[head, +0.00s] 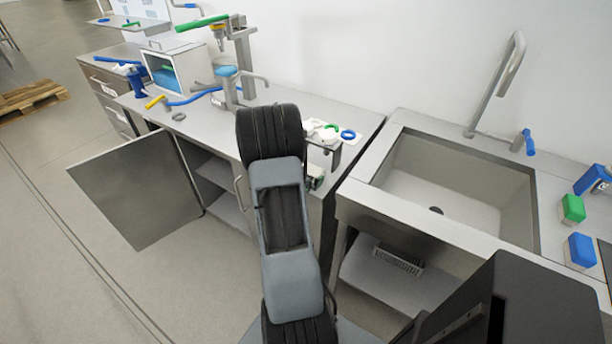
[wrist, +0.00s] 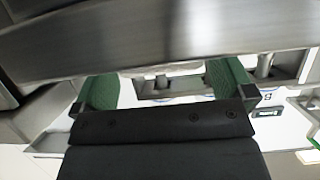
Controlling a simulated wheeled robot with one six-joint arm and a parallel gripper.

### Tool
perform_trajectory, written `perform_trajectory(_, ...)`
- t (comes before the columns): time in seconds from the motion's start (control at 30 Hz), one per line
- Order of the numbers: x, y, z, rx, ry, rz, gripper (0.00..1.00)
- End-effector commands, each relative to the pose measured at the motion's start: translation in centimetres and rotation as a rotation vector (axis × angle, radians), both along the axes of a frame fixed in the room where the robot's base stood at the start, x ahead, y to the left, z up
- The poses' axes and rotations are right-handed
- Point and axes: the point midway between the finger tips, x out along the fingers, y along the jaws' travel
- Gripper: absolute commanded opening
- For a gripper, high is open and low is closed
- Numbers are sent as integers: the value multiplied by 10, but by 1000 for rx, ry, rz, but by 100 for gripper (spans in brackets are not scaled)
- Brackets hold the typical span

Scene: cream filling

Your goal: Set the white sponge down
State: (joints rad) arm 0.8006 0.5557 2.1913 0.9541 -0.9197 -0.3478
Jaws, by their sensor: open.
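My gripper (wrist: 164,82) shows in the wrist view with its two green-padded fingers wide apart. I see nothing clearly held between them. In the head view my arm hides most of the gripper. I cannot make out the white sponge for certain. A small white piece (head: 328,135) lies on the worktop just right of my arm in the head view, but I cannot tell whether it is the sponge. In the wrist view a broad metal edge crosses close in front of the fingers and hides what lies beyond.
A sink (head: 455,185) with a tall faucet (head: 497,82) is on the right. A green block (head: 572,208) and a blue block (head: 580,250) sit on its right rim. A blue ring (head: 348,134) lies on the worktop (head: 215,125). An open cabinet door (head: 138,190) juts out left.

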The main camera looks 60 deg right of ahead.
Motion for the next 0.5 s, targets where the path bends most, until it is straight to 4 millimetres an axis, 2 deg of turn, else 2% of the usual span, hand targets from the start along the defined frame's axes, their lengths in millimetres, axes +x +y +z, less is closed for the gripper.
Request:
perform_trajectory(0.07, 0, 1, 5, 0, 0, 1, 100)
perform_trajectory(0.17, 1, 14, 9, 0, -1, 4, 100)
perform_trajectory(0.5, 2, 74, 35, -2, -3, 4, 100)
